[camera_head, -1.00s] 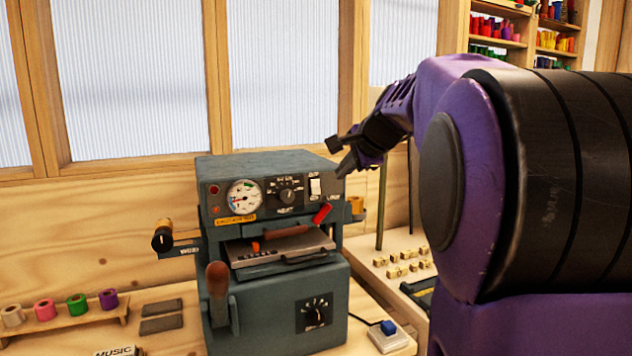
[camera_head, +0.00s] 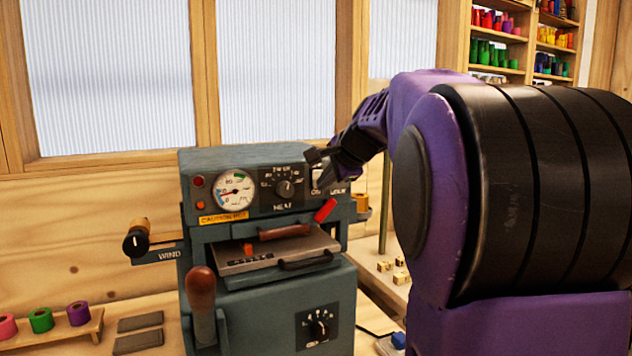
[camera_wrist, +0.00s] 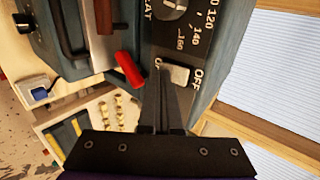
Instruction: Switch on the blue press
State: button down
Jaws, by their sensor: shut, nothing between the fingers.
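The press (camera_head: 265,265) is a blue-grey machine on the wooden bench, with a dial gauge and a heat knob. Its white rocker switch (camera_wrist: 178,73) sits on the front panel near the upper right corner. In the wrist view OFF is printed at its right end, and the marking at its left end is partly covered by my fingers. My gripper (camera_head: 318,160) is shut and empty, its fingertips at the switch; it also shows in the wrist view (camera_wrist: 163,70). I cannot tell whether they touch it.
A red lever (camera_head: 326,209) sticks out below the switch, close to my fingers in the wrist view. A handle with a wooden grip (camera_head: 201,285) stands at the front left. Foil rolls (camera_head: 41,320) stand on a rack at the left. A blue button box (camera_wrist: 39,92) sits beside the press.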

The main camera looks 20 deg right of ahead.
dwell(0.3)
jog(key=shift+w+f, duration=0.2)
jog(key=shift+f, duration=0.05)
jog(key=shift+r+p, duration=0.15)
jog(key=shift+p, duration=0.15)
jog(key=shift+r+p, duration=0.65)
jog(key=shift+r, duration=0.35)
